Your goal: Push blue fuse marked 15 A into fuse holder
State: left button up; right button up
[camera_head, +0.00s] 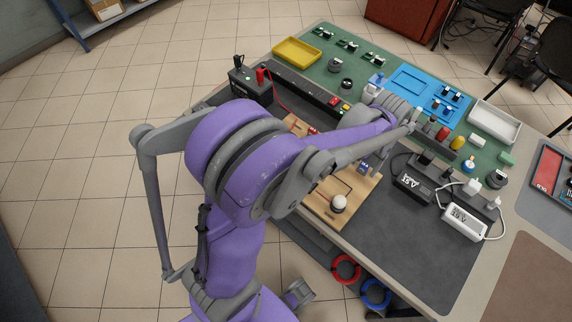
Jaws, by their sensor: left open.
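The wooden board (345,213) lies on the dark mat, partly covered by my left arm. A small blue part (363,168) shows on the board just below my forearm; I cannot read a 15 A mark on it or tell fuse from holder. My left gripper (373,167) is open, mostly hidden by its own arm, and appears close to this blue part. I cannot tell whether they touch. My right gripper is not clearly in view.
A white-domed part (338,203) stands on the board's front. Black and white AST boxes, a black one (413,187) and a white one (464,222), sit to the right with cables. A yellow tray (297,51), blue tray (408,82) and white tray (495,121) lie behind. The front-right mat is clear.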

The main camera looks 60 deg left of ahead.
aim_at(365, 164)
pick_arm(q)
jog(key=shift+c, duration=0.3)
grip_shut()
dwell(0.4)
dwell(0.9)
jog(key=shift+r, duration=0.1)
jog(key=shift+r+p, duration=1.65)
jog(key=shift+r, duration=1.3)
